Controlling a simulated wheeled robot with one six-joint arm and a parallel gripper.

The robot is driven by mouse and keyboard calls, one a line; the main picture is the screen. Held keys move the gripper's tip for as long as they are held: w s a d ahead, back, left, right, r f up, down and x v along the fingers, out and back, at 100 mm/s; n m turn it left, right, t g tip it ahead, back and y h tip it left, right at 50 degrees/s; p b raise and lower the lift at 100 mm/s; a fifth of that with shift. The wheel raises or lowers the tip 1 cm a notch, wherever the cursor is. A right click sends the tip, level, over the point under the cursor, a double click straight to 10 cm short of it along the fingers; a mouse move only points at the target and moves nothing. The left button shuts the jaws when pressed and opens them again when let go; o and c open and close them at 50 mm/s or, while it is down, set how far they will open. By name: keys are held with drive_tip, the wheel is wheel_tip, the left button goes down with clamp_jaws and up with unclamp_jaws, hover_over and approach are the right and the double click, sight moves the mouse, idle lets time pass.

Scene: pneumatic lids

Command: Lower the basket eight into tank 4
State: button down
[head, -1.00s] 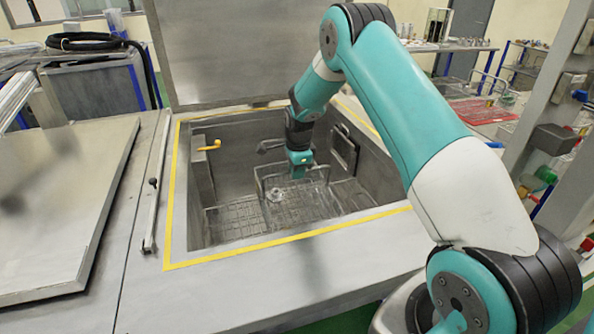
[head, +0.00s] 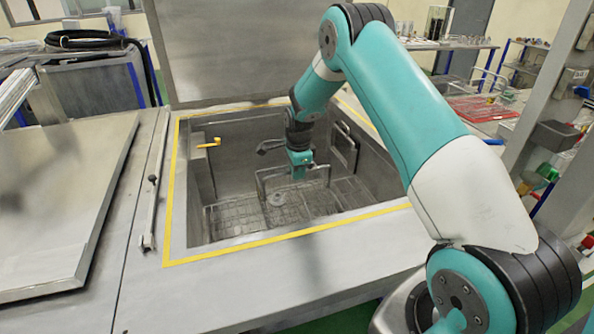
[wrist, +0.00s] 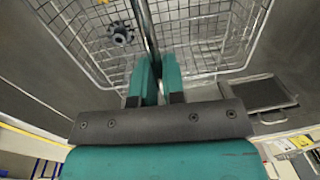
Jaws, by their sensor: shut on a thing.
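The tank (head: 228,250) is open, with a yellow line around its mouth and its lid (head: 235,50) raised at the back. My gripper (head: 299,170) reaches down inside it. In the wrist view my gripper (wrist: 159,82) is shut on the bar-like handle of the wire basket (wrist: 205,52). The basket (head: 300,207) is inside the tank, below the rim. A dark round toothed part (head: 276,199) lies in it and also shows in the wrist view (wrist: 120,34). I cannot tell whether the basket touches the tank floor. No number is legible.
A closed lid (head: 60,205) lies to the left of the tank. A yellow hook-shaped fitting (head: 209,144) sits on the tank's left inner wall, and a dark frame (head: 345,146) is on its right side. A red tray (head: 480,110) stands at the back right.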

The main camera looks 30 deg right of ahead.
drive_tip(key=shift+s+f+b, duration=0.2)
drive_tip(key=shift+f+b, duration=0.45)
drive_tip(key=shift+f, duration=0.35)
idle(0.5)
drive_tip(key=c, duration=1.3)
unclamp_jaws()
drive_tip(key=shift+w+f, duration=0.1)
drive_tip(key=shift+w, duration=0.05)
drive_tip(key=shift+o, duration=0.9)
wheel_tip(320, 180, up, 30)
drive_tip(key=s+p, duration=0.1)
drive_tip(key=p, duration=0.6)
drive_tip(key=shift+s+a+f+p, duration=0.2)
drive_tip(key=shift+s+a+p, duration=0.05)
drive_tip(key=shift+p, duration=0.05)
